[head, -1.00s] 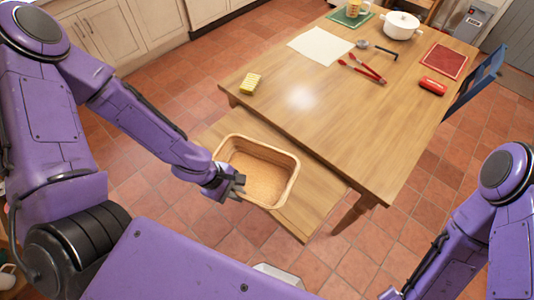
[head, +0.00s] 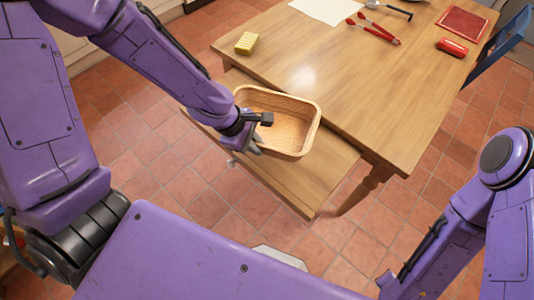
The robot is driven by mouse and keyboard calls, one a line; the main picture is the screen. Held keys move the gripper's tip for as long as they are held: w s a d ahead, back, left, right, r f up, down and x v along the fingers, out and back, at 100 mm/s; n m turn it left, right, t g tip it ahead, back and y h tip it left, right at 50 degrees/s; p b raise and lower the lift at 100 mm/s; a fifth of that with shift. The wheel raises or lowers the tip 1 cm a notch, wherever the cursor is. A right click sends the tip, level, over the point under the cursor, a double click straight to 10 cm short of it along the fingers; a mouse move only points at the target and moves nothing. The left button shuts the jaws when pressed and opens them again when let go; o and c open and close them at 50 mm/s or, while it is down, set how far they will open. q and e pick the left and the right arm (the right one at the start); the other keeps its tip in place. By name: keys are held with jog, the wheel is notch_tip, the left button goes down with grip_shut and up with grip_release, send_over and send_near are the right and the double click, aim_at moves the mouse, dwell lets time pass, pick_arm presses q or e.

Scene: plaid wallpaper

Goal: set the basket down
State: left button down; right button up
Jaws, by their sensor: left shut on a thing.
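The tan wicker basket (head: 294,144) is in the middle of the head view, upright and looking empty inside. My left gripper (head: 262,126) is shut on its near-left rim; the wrist and fingers cover that part of the rim. The basket shows over the low wooden bench (head: 322,176), and its far right corner overlaps the edge of the wooden table (head: 370,100). I cannot tell for sure how far its bottom is from the bench. My right arm comes in at the lower right; its gripper is out of view.
On the table lie a yellow sponge (head: 246,43), a white sheet (head: 322,8), red tongs (head: 374,28), a red case (head: 453,47) and a red mat (head: 463,22). A blue chair (head: 503,40) stands at the right. The bench's near right part is bare.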

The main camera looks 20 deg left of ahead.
aim_at(266, 143)
pick_arm(q)
jog(key=w+f, duration=0.2)
jog(key=f, duration=0.1)
jog(key=w+d+f+b, duration=0.1)
jog(key=w+f, duration=0.1)
jog(key=shift+d+f, duration=0.1)
notch_tip(266, 143, down, 3)
jog(key=shift+w+d+r+b, duration=0.1)
jog(key=shift+d+b, duration=0.05)
jog(key=shift+b, duration=0.3)
jog(key=shift+f, duration=0.35)
jog(key=shift+w, duration=0.1)
jog(key=shift+f, duration=0.1)
jog(key=c, duration=1.2)
grip_release()
jog(key=shift+o, duration=0.2)
